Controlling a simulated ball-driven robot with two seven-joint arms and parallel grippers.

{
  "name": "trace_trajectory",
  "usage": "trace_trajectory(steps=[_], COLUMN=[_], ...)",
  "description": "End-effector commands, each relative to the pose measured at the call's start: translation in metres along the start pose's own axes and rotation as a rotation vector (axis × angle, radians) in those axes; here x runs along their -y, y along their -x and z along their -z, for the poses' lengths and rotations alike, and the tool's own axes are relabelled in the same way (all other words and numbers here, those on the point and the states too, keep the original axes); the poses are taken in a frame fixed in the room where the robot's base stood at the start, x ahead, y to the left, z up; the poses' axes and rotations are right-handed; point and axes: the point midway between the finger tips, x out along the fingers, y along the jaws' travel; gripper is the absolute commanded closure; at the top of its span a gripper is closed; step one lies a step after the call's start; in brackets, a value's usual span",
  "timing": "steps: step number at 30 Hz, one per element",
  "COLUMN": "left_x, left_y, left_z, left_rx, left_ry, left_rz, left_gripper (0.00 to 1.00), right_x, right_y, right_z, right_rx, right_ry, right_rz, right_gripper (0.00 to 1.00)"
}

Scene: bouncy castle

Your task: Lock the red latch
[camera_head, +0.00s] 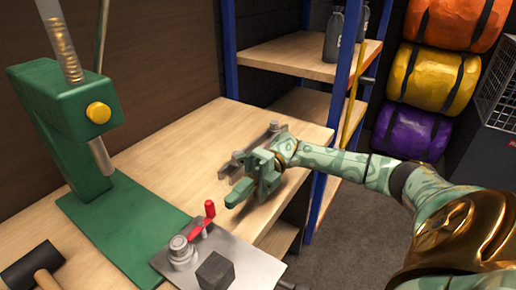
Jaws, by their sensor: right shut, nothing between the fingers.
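The red latch (201,226) is a small red lever with an upright handle. It sits by a round metal fitting (181,252) on a grey metal plate (240,248) at the front of the wooden workbench. My right gripper (235,194), pale green, reaches in from the right over the bench. It is shut and empty, just above and to the right of the latch's handle, apart from it in the picture. My left gripper is not in view.
A green press (75,120) with a yellow knob stands on a green base at the left. A hammer (32,268) lies at front left. A dark block (215,270) sits on the plate. A grey metal part (240,160) lies behind my right gripper. Shelves (310,55) stand behind.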

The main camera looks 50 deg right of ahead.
Motion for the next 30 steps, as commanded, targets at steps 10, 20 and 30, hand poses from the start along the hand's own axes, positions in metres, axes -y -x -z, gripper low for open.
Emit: trace_trajectory(steps=[10,20,30], left_x=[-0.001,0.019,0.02], left_y=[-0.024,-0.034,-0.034], left_z=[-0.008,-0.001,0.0], left_rx=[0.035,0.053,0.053], left_ry=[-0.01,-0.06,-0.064], left_rz=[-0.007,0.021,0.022], left_gripper=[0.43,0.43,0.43], right_x=[0.006,0.004,0.001], right_y=[0.086,0.129,0.133], right_z=[-0.003,-0.002,-0.001], right_rx=[0.003,-0.001,-0.001], right_ry=[-0.005,-0.002,0.0], right_rz=[0.001,0.0,-0.001], right_gripper=[1.0,1.0,1.0])
